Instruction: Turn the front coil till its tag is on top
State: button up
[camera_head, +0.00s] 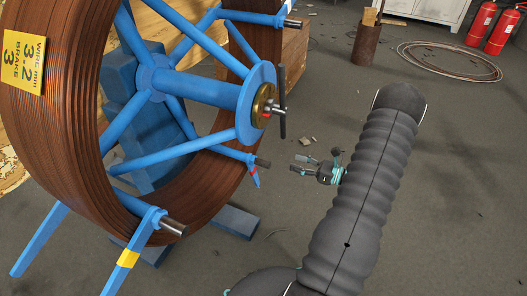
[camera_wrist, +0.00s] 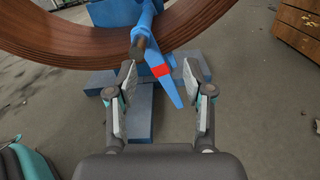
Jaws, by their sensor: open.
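The front coil (camera_head: 50,120) is a large ring of brown wire on a blue spoked reel (camera_head: 205,90). Its yellow tag (camera_head: 24,62), marked "WIRE mm 3.2 BRAKE 3", is at the upper left of the coil. My gripper (camera_head: 304,163) is right of the reel's lower right spoke end. In the wrist view my gripper (camera_wrist: 167,85) is open, with a blue spoke tip with a red band (camera_wrist: 160,70) showing between and beyond its fingers. I cannot tell whether the fingers touch it. The coil's lower edge (camera_wrist: 90,40) crosses the top of that view.
Blue foot beams (camera_head: 235,221) lie on the floor under the reel. A brass hub with a dark cross handle (camera_head: 282,102) sticks out at the reel's centre. A wooden crate (camera_head: 292,55) stands behind. Red extinguishers (camera_head: 482,24) and a cable loop (camera_head: 450,62) are at the back right.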

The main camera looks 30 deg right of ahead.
jog(key=x, duration=1.3)
jog(key=shift+w+a, duration=0.25)
jog(key=shift+w, duration=0.05)
dwell(0.3)
grip_shut()
dwell(0.4)
grip_release()
jog(key=shift+d, duration=0.15)
jog(key=v, duration=1.1)
jog(key=shift+s+d, duration=0.2)
jog(key=shift+s, duration=0.15)
dwell(0.4)
